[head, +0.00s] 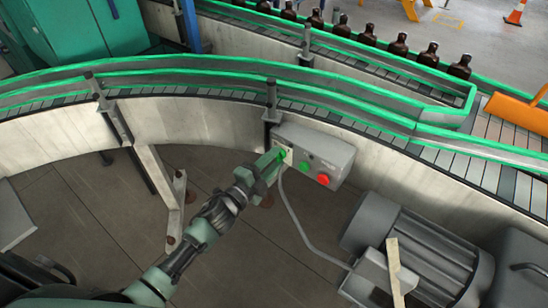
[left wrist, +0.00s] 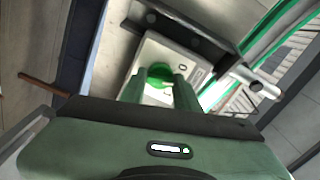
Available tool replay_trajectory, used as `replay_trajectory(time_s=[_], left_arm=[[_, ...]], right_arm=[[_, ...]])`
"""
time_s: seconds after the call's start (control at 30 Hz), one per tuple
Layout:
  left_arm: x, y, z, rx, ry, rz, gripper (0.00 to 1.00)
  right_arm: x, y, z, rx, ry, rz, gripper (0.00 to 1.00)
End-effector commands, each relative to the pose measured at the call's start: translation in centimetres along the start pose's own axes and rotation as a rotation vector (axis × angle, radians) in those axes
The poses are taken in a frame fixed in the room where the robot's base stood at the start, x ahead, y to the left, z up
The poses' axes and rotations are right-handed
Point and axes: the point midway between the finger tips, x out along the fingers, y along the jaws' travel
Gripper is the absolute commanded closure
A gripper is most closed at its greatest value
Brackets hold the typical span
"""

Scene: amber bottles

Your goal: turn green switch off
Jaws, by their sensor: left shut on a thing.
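The green switch (left wrist: 160,76) is a round knob on a pale plate (left wrist: 182,58) with a "0" mark, in the left wrist view. The plate is on the left end of a grey control box (head: 325,150) in the head view. My left gripper (head: 274,157) reaches this plate, and its green fingers (left wrist: 160,92) are shut on the switch. The fingers hide part of the knob, so its exact turn is hard to tell. The box also bears a green button (head: 305,166) and a red button (head: 323,179). My right gripper is not in view.
A curved conveyor with green rails (head: 190,76) runs behind the box. Several amber bottles (head: 398,45) stand in a row on the far conveyor. A grey motor (head: 415,245) is at the lower right, and a cable (head: 300,225) hangs below the box. A metal bracket leg (head: 172,205) stands left.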

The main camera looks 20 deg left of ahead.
Motion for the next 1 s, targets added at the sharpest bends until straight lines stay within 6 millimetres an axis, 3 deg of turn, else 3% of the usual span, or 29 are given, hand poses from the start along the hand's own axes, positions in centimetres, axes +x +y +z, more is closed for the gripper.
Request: replay_trajectory(time_s=[0.5, 1.0], left_arm=[[0.0, 0.0, 0.1, -0.393, -0.003, 0.002, 1.0], [-0.1, 0.1, 0.1, -0.504, -0.002, 0.002, 1.0]], right_arm=[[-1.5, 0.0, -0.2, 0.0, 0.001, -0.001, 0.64], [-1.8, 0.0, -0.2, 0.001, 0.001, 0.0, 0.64]])
